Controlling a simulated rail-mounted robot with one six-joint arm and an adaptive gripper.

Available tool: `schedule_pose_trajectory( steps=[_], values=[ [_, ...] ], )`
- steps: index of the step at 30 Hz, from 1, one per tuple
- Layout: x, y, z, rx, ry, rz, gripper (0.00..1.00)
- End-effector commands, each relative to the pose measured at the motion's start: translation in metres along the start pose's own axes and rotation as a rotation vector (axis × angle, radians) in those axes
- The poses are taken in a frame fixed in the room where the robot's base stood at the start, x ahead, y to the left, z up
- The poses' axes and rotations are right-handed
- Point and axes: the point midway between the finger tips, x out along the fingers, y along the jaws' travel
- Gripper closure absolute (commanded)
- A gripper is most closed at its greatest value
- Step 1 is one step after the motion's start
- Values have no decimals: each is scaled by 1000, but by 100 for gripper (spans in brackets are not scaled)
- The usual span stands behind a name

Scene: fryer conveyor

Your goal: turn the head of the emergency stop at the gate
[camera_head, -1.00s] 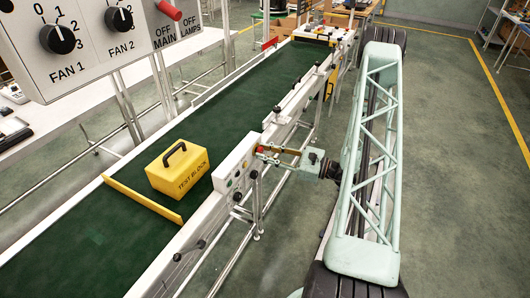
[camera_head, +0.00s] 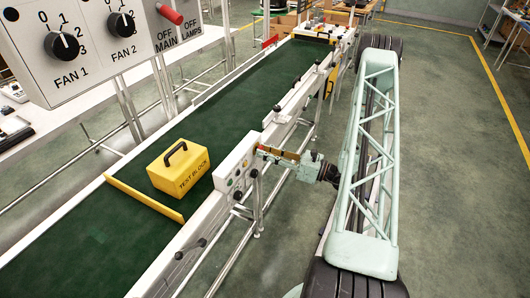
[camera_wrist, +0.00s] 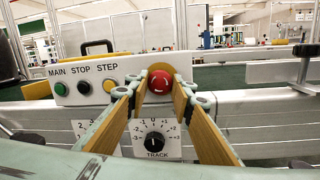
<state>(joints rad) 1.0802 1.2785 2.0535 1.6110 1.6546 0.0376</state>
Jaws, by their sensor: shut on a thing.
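The emergency stop (camera_wrist: 160,82) is a round red head in front of a yellow plate, at the right end of the white control box (camera_wrist: 118,76). In the wrist view my gripper (camera_wrist: 158,88) has one wood-coloured finger on each side of the red head, the tips closed on its left and right sides. In the head view my gripper (camera_head: 262,150) reaches from the right to the end of the control box (camera_head: 236,165) on the conveyor's near side. There the fingers mostly hide the red head.
Green, black and yellow buttons (camera_wrist: 83,87) sit left of the stop. A TRACK knob (camera_wrist: 155,142) is below it, between the fingers. A yellow test block (camera_head: 178,170) stands on the green belt (camera_head: 230,112) before a yellow bar (camera_head: 143,199). The floor at right is clear.

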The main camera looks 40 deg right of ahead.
Motion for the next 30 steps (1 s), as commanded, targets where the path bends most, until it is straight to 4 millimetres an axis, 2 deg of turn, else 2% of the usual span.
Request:
schedule_pose_trajectory(
  steps=[7, 8, 12, 23, 30],
  values=[
    [0, 0, 0, -1, 0, 0, 89],
    [0, 0, 0, -1, 0, 0, 76],
    [0, 0, 0, -1, 0, 0, 64],
    [-1, 0, 0, -2, 0, 0, 64],
    [-9, 0, 0, -1, 0, -1, 64]
  ],
)
